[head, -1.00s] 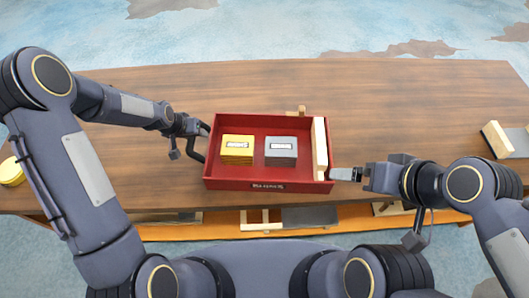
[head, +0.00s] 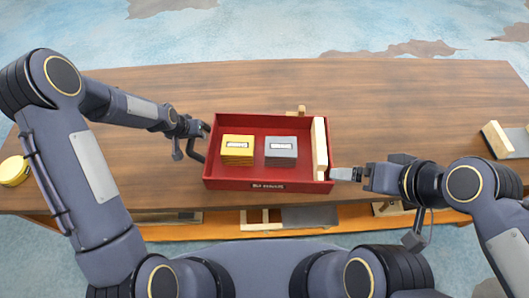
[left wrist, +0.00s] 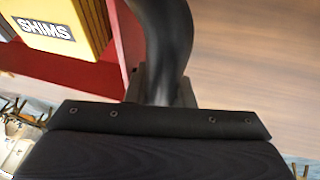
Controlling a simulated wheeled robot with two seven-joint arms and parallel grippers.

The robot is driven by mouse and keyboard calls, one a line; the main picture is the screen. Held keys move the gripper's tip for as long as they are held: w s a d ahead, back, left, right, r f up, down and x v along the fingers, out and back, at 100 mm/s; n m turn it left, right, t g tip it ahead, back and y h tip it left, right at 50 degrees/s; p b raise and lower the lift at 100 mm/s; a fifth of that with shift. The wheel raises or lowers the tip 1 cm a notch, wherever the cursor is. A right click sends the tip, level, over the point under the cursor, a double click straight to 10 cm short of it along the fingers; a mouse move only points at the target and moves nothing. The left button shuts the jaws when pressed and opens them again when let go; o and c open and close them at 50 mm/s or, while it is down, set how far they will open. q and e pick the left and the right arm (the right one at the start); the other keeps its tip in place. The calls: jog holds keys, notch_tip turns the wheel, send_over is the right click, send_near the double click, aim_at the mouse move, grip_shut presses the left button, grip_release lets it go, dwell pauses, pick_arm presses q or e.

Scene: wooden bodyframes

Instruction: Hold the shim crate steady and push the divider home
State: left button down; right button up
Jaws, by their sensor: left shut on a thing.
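The red shim crate (head: 222,183) sits on the table with a label on its front wall. Inside lie a yellow stack marked SHIMS (head: 238,158) and a grey stack (head: 281,158). The pale wooden divider (head: 320,150) stands upright at the crate's right end; its lower edge is hard to see. My left gripper (head: 193,133) is shut on the dark curved handle (left wrist: 163,45) at the crate's left side. My right gripper (head: 340,174) looks shut and empty, its tips close to the crate's front right corner; whether they touch is unclear.
The wooden table (head: 400,100) is clear behind the crate, apart from a small wooden piece (head: 301,109) at its back wall. A wooden and dark block (head: 500,140) lies far right. A yellow round thing (head: 13,172) lies far left. A shelf with wooden pieces shows below.

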pick_arm(q)
jog(key=shift+w+d+r, duration=0.1)
jog(key=shift+r, duration=0.1)
jog(key=shift+d+f, duration=0.15)
jog(key=shift+d, duration=0.45)
dwell(0.9)
jog(key=shift+s+f, duration=0.15)
jog(key=shift+s, duration=0.1)
dwell(1.5)
